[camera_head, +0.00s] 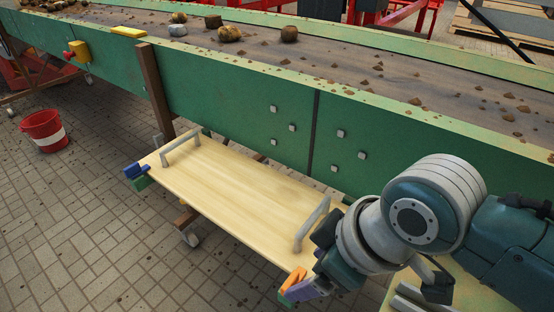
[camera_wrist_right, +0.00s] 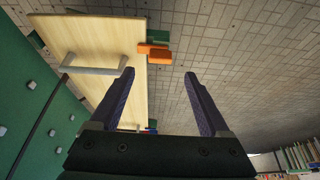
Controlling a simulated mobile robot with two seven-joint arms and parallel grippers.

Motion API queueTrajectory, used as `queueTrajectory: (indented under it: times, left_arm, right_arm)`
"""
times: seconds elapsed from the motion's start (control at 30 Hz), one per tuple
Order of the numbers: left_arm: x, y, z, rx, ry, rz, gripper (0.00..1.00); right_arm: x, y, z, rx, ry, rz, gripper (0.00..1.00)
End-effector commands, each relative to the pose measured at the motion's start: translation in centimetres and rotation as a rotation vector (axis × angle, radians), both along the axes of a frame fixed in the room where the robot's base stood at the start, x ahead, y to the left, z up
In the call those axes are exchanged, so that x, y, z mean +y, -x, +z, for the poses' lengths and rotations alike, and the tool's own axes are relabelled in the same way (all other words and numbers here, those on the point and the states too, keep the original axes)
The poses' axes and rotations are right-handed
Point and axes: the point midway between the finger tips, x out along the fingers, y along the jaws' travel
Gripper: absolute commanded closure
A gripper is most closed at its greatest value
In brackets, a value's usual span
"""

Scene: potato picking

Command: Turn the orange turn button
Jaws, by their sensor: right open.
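The orange turn button (camera_head: 293,278) sits at the near right corner of the light wooden board (camera_head: 225,195). In the right wrist view its orange body (camera_wrist_right: 154,51) juts out past the board's edge, with a green piece beside it. My right gripper (camera_head: 304,289) is at that corner, with a purple finger showing close to the orange piece. In the right wrist view the gripper (camera_wrist_right: 159,74) has its two fingers wide apart and nothing between them. The orange piece lies ahead of the fingertips; whether they touch is unclear. My left gripper is not in view.
A grey handle (camera_head: 311,225) stands on the board near the right gripper; another (camera_head: 181,149) is at the far end, by blue and green pieces (camera_head: 136,174). A green conveyor (camera_head: 225,95) runs behind. A red bucket (camera_head: 44,130) stands left on the paved floor.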

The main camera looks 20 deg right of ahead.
Motion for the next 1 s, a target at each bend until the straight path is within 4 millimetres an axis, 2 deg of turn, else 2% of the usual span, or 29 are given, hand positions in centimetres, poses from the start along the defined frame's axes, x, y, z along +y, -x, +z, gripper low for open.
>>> queueTrajectory:
  times: [0.03,0.2,0.67,0.77,0.87,1.0]
  left_arm:
    - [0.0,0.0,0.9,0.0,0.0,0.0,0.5]
    - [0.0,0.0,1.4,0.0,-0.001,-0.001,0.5]
    - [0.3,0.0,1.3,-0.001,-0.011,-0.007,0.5]
    - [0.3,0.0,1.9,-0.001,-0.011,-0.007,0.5]
    - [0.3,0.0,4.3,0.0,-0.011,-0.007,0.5]
    - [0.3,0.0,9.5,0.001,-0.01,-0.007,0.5]
  right_arm:
    - [-0.2,0.3,1.2,0.001,0.001,0.001,0.2]
    - [-0.6,0.9,2.5,0.001,0.001,0.0,0.2]
    - [-0.7,0.9,2.7,0.002,0.0,-0.001,0.2]
    - [-0.6,1.2,3.4,0.002,-0.003,-0.006,0.2]
    - [-0.4,2.6,6.4,0.01,-0.01,-0.035,0.2]
    - [-1.1,6.2,13.4,0.028,-0.013,-0.144,0.2]
